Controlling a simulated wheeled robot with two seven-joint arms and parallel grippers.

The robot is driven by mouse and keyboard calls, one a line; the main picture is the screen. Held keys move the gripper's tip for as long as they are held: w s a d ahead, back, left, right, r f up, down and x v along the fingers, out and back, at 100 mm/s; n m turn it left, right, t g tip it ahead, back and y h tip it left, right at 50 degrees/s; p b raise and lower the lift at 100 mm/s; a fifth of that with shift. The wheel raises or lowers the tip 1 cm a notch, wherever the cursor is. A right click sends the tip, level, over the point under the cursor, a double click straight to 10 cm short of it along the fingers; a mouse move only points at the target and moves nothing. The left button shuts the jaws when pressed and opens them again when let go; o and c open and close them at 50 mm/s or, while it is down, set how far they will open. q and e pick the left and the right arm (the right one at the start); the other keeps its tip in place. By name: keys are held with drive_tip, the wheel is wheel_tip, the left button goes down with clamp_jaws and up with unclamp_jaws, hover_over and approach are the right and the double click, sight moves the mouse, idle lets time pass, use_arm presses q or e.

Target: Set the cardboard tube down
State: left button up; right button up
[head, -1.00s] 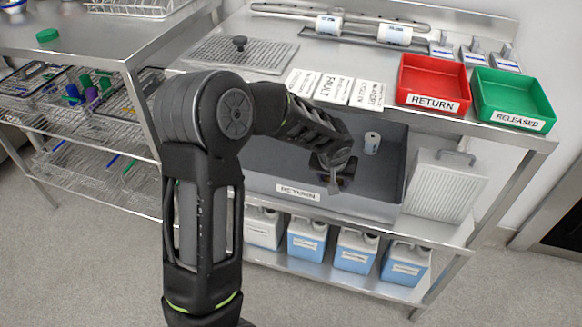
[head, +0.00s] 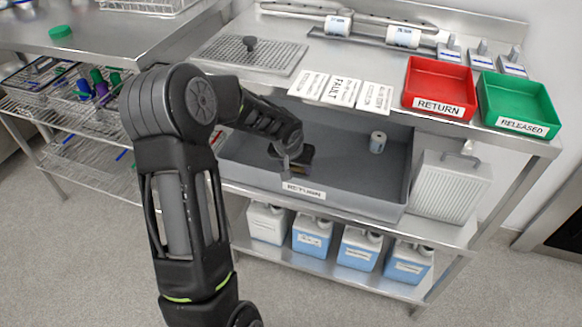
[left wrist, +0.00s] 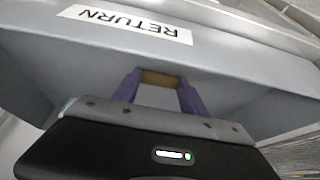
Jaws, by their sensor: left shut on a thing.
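My left gripper (head: 292,158) is at the front left part of the grey bin (head: 345,198) labelled RETURN, on the shelf under the bench top. In the left wrist view its two purple fingers (left wrist: 160,90) are shut on the brown cardboard tube (left wrist: 159,78), of which only a short band shows between them. In the head view the gripper mostly hides the tube. The RETURN label (left wrist: 125,24) appears upside down in the left wrist view. I cannot tell whether the tube touches the bin. My right gripper is not in view.
A small pale roll (head: 377,141) stands in the bin, right of the gripper. A red tray (head: 438,111) and a green tray (head: 523,126) sit on the bench above. A ribbed white container (head: 448,187) stands right of the bin. The bin's middle floor is clear.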

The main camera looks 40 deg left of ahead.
use_arm(q)
drive_tip(key=shift+s+a+r, duration=0.1)
drive_tip(key=shift+s+a, duration=0.1)
drive_tip(key=shift+a, duration=0.3)
drive_tip(key=shift+s+a, duration=0.15)
drive_tip(key=shift+a, duration=0.3)
drive_tip(key=shift+d+f, duration=0.15)
drive_tip(key=shift+f, duration=0.6)
drive_tip(key=shift+w+f, duration=0.1)
drive_tip(key=shift+f+b, duration=0.15)
drive_tip(key=shift+b, duration=0.25)
drive_tip(key=o, duration=1.3)
